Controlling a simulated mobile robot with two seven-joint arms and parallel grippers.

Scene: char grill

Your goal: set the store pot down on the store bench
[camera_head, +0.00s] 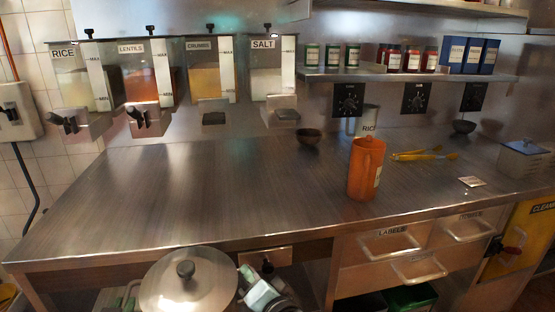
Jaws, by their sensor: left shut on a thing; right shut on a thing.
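The store pot (210,284) is at the bottom edge of the head view, in front of the store bench (190,190) and apart from its top. It has a round metal lid with a dark knob; its body is mostly hidden under the lid and cut off by the frame. My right gripper (258,292) is shut at the pot's right side. My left gripper (127,298) shows only in small part at the pot's left side, shut there. The handles in the jaws are hard to see. The bench top is bare steel, wide and clear on its left and middle.
An orange jug (366,170) stands on the bench right of middle. Yellow tongs (425,155), a small card (472,181) and a grey box (523,160) lie further right. Dispensers (140,75) hang above the back left. Drawers (390,243) sit below the front edge.

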